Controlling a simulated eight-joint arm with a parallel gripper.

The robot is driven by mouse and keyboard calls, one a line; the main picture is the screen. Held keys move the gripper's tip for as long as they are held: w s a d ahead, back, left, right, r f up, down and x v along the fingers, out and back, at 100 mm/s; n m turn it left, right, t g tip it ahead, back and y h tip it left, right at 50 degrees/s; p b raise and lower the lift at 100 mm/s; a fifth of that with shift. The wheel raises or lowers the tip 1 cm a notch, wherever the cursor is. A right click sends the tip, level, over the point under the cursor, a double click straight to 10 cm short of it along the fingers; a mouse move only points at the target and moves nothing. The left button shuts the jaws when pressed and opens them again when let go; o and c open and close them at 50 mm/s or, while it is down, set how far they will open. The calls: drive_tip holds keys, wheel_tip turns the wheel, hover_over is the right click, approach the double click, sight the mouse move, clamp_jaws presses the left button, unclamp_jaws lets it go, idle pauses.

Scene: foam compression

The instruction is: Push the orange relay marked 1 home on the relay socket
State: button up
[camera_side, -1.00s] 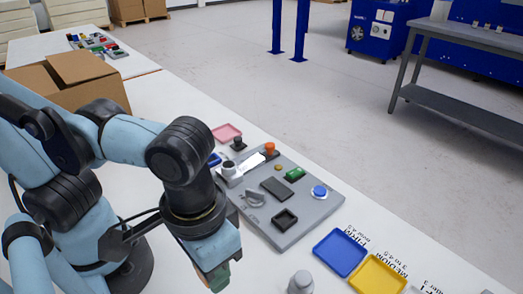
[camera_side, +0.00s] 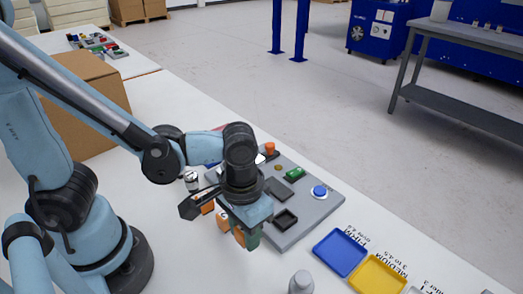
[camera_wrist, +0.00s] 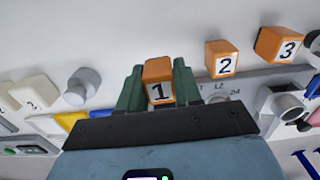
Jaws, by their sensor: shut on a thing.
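The orange relay marked 1 (camera_wrist: 159,83) sits between the green fingers of my gripper (camera_wrist: 158,92) in the wrist view, its number facing the camera. My gripper is shut on it. In the side view my gripper (camera_side: 247,237) is low over the white table, in front of the grey panel (camera_side: 318,206), with an orange block at its fingers. I cannot tell whether the relay touches the table. A black square frame with a hollow (camera_side: 285,219) is on the panel near its front edge; I cannot tell whether it is the relay socket.
Orange relays marked 2 (camera_wrist: 222,60) and 3 (camera_wrist: 281,44) stand beside the held one. A blue tray (camera_side: 341,252) and a yellow tray (camera_side: 378,275) lie right of the panel. A grey cylinder (camera_side: 301,283) stands at the front. A cardboard box (camera_side: 90,105) is behind my arm.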

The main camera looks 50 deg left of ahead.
drive_tip(key=shift+f, duration=1.7)
drive_tip(key=shift+f, duration=0.15)
drive_tip(key=o, duration=1)
drive_tip(key=shift+s+a+r, duration=0.1)
drive_tip(key=shift+a+r, duration=0.05)
drive_tip(key=shift+r, duration=1.85)
drive_tip(key=shift+w+a+r, duration=0.1)
drive_tip(key=shift+a+r, duration=0.05)
drive_tip(key=shift+r, duration=1.8)
drive_tip(key=shift+s+a+r, duration=0.1)
drive_tip(key=shift+a+r, duration=0.05)
drive_tip(key=shift+r, duration=1.85)
drive_tip(key=w+a+t, duration=0.2)
drive_tip(key=a, duration=0.2)
drive_tip(key=w+a+r+t, duration=0.1)
drive_tip(key=w+a+t, duration=0.1)
drive_tip(key=a, duration=0.2)
drive_tip(key=w+a+t, duration=0.2)
drive_tip(key=a+t, duration=0.1)
drive_tip(key=a, duration=0.1)
drive_tip(key=shift+w+r, duration=0.3)
drive_tip(key=shift+o, duration=0.2)
